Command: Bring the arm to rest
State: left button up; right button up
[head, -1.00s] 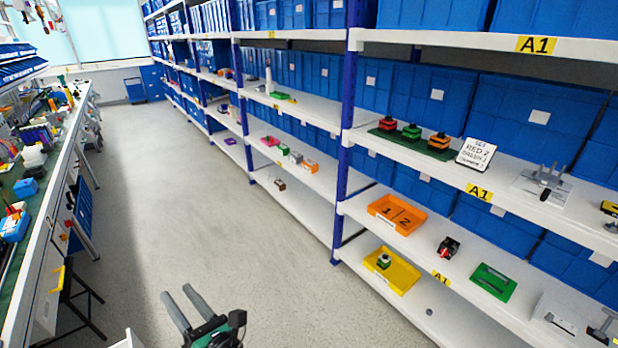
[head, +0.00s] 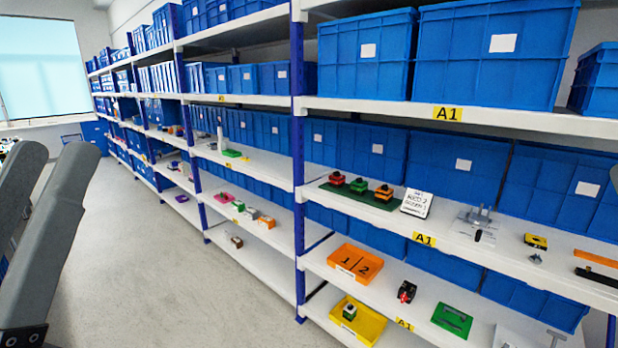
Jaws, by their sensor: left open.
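My left gripper (head: 42,190) is large and close at the left edge of the head view. Its two grey fingers stand apart, open, with nothing between them. It is up in front of the aisle floor, apart from the shelves. On the middle shelf, a green board carries three rotary switches: a red one (head: 336,179), a green one (head: 359,185) and an orange one (head: 384,193). A white sign (head: 416,203) with handwritten lines stands to their right; its text is only partly readable.
The shelf rack (head: 299,150) fills the right side, with blue bins (head: 368,55) on it. Lower shelves hold an orange tray (head: 355,263) marked 1 and 2, a yellow tray (head: 361,325) and a green plate (head: 452,320). The grey aisle floor (head: 150,260) is clear.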

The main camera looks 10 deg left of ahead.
notch_tip(320, 180, up, 38)
jog(key=p, duration=3.8)
